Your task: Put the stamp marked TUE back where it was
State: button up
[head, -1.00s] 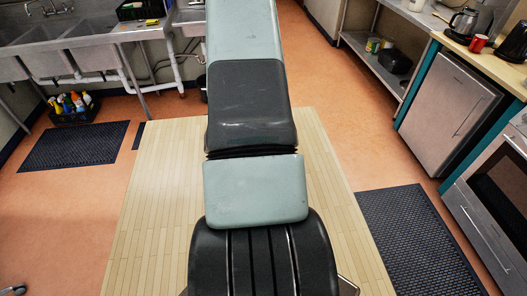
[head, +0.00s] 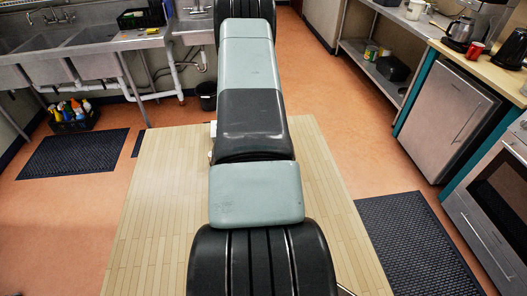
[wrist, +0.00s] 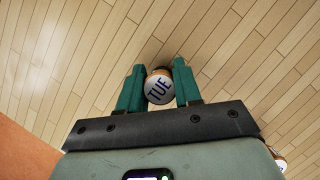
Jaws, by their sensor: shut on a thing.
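In the wrist view, my gripper (wrist: 159,90) is shut on the stamp marked TUE (wrist: 158,88). The stamp sits between the two green fingers, with its round white end and the dark letters TUE facing the camera and some orange-brown at its edge. Pale wooden planks fill most of the background beyond it. In the head view, my own arm hides the gripper and the stamp. I cannot see the place the stamp came from.
A pale plank surface (head: 165,220) spreads around my arm, mostly bare where visible. At the wrist view's right edge, a small white and orange thing (wrist: 281,163) is partly hidden. Sinks (head: 75,65) stand back left, and a counter (head: 480,65) and fridge (head: 450,120) stand right.

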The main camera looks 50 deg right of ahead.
jog(key=shift+f, duration=0.15)
jog(key=o, duration=1.1)
jog(key=shift+c, duration=0.2)
jog(key=v, duration=1.2)
jog(key=shift+r, duration=0.25)
